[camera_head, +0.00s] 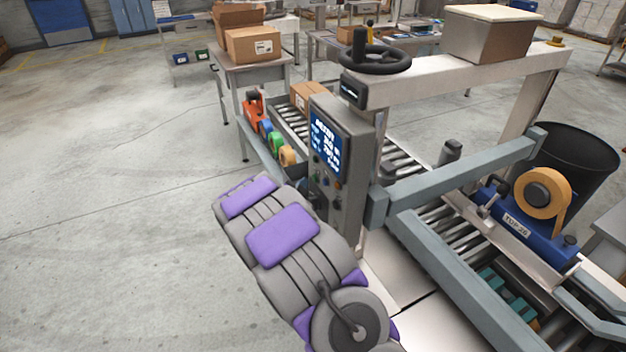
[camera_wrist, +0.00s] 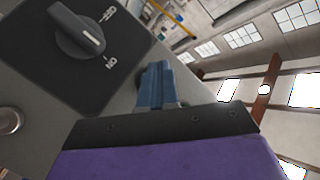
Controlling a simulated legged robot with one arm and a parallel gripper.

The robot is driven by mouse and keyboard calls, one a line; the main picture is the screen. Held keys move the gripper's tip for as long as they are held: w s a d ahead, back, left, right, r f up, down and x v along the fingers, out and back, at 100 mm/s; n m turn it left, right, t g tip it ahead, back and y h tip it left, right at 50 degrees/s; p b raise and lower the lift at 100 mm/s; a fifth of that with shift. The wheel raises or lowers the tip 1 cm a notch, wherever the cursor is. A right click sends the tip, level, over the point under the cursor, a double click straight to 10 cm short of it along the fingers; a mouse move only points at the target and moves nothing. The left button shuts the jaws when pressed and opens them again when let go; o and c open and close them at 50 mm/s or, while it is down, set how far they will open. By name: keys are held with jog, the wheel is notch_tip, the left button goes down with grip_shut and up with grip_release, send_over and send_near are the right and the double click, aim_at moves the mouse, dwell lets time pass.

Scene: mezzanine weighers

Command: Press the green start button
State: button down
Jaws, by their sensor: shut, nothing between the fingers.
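A grey control box (camera_head: 354,170) stands on the machine frame in the head view, with a lit blue screen (camera_head: 326,142) and small coloured controls below it. I cannot make out the green start button for certain in either view. In the wrist view, a black rotary switch (camera_wrist: 78,32) marked ON and OFF sits on a dark plate at upper left. My gripper (camera_wrist: 157,70) has blue fingers, shut and empty, pointing up beside the panel's edge. Whether the fingertips touch anything cannot be told. In the head view my arm hides the gripper and the box's lower front.
A roller conveyor (camera_head: 400,162) runs behind the box, with a grey side arm (camera_head: 460,180) and a blue tape head (camera_head: 520,225) at right. A black handwheel (camera_head: 375,58) tops the frame. Tape rolls (camera_head: 276,143) lie left of the conveyor. The floor at left is clear.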

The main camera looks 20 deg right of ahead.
jog(key=shift+d, duration=0.4)
jog(key=shift+d+r, duration=0.1)
jog(key=shift+d, duration=0.3)
dwell(0.7)
jog(key=shift+a, duration=0.8)
jog(key=shift+a, duration=0.1)
jog(key=shift+s+a+p, duration=0.15)
jog(key=shift+a+p, duration=0.9)
jog(key=shift+a, duration=1.4)
